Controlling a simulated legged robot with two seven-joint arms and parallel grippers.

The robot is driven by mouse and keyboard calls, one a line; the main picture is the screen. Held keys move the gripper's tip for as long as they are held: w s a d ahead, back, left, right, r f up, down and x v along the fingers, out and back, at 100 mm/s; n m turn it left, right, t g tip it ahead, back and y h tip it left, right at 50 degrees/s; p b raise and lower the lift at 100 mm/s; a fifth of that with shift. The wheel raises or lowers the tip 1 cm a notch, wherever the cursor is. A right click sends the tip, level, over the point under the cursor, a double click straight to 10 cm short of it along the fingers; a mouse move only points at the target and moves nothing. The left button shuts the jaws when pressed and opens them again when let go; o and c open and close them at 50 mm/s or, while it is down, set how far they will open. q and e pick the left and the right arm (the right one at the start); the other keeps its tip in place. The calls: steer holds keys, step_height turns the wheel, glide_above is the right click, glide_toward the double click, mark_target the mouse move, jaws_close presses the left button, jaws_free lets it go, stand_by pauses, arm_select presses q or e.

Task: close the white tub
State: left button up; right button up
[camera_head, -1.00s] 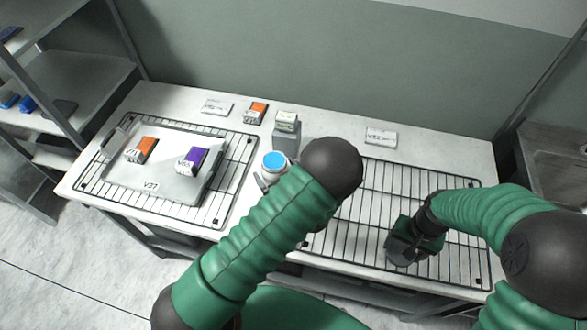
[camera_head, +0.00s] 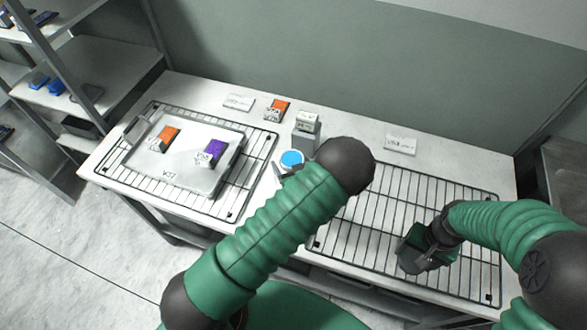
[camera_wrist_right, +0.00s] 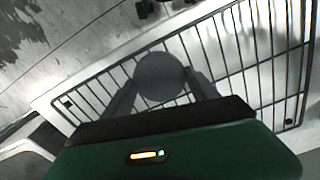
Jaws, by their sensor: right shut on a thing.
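The white tub (camera_head: 291,161) stands on the table between the two racks. It is open at the top, with a blue surface inside. A small grey part at its left side looks like my left gripper (camera_head: 278,170). My left arm hides most of it, so its jaws do not show. My right gripper (camera_head: 412,262) is low over the right rack, away from the tub. In the right wrist view its two fingers are shut on a round grey disc (camera_wrist_right: 160,76), which looks like a lid.
A wire rack (camera_head: 364,232) lies under my right gripper. On the left, another rack (camera_head: 263,146) carries a tray (camera_head: 172,178) with an orange box (camera_head: 166,138) and a purple box (camera_head: 211,152). A grey block (camera_head: 305,141), another orange box (camera_head: 277,110) and white labels stand behind the tub.

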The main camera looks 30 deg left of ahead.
mark_target(289, 152)
arm_select(q)
steer(key=c, duration=0.9)
steer(key=shift+c, duration=0.2)
steer(key=shift+r, duration=0.1)
step_height(289, 152, up, 10)
steer(key=shift+f, duration=0.1)
